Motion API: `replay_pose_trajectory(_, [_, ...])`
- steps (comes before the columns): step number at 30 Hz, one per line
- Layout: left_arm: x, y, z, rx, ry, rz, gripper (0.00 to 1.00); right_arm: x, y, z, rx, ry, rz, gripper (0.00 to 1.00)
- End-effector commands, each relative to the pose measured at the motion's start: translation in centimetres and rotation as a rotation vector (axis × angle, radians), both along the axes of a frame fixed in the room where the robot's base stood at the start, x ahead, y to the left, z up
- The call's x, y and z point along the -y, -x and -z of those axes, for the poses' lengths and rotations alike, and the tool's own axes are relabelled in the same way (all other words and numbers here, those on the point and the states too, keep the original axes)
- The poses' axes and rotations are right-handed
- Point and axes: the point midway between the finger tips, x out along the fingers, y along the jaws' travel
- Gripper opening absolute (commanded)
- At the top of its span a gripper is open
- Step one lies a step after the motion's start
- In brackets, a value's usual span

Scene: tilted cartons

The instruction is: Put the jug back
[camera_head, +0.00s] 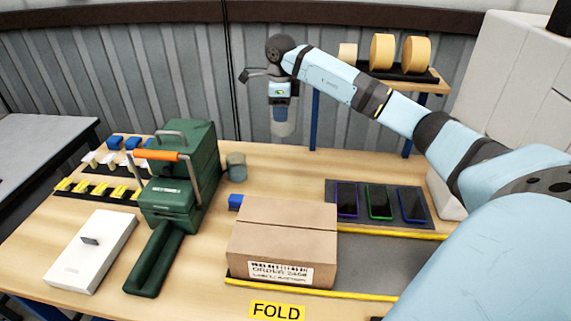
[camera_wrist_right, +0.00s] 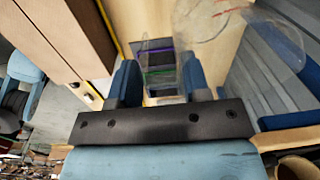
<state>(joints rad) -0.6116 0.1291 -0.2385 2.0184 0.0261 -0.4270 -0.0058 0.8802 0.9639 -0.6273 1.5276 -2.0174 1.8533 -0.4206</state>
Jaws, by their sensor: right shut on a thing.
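My right gripper (camera_head: 280,92) is raised above the far edge of the table, with its arm coming in from the right. It is shut on a clear, see-through jug (camera_head: 284,122), which hangs below it, clear of the tabletop. In the right wrist view my right gripper (camera_wrist_right: 165,82) shows its two blue fingers on either side of the jug. The jug's clear rounded body (camera_wrist_right: 215,18) shows only faintly there, so its tilt is hard to tell. My left gripper is not in view.
A clear grey-tinted cup (camera_head: 236,166) stands beside a green press (camera_head: 180,180). A closed carton (camera_head: 285,225) is at the front middle. A dark mat (camera_head: 350,217) holds phones at right. A rear shelf (camera_head: 428,86) carries yellow rolls (camera_head: 386,52). Bare wood lies behind the carton.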

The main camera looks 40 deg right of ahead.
Motion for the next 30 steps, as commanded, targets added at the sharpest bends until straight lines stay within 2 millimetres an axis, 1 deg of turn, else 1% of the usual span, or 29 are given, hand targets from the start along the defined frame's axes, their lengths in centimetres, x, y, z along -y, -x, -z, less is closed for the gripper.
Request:
replay_pose_trajectory(2, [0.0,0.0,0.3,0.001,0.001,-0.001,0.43,0.5,0.0,0.3,0.0,0.0,0.037,0.08])
replay_pose_trajectory(5, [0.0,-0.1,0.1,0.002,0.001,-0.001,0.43,0.6,0.0,1.5,-0.003,0.0,0.053,0.08])
replay_pose_trajectory(8, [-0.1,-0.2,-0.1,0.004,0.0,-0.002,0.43,0.6,0.0,3.7,-0.005,0.0,0.054,0.08])
replay_pose_trajectory(18, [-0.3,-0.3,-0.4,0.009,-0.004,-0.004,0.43,0.6,0.0,12.3,-0.004,-0.001,0.052,0.08])
replay_pose_trajectory(21, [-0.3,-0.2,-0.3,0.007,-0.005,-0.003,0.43,0.6,0.0,14.1,-0.001,0.0,0.051,0.08])
replay_pose_trajectory(24, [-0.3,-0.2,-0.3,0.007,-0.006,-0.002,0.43,0.6,0.0,15.2,-0.001,0.0,0.051,0.08])
replay_pose_trajectory(30, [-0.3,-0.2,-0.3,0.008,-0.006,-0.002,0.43,0.6,0.0,16.5,-0.001,0.0,0.051,0.08])
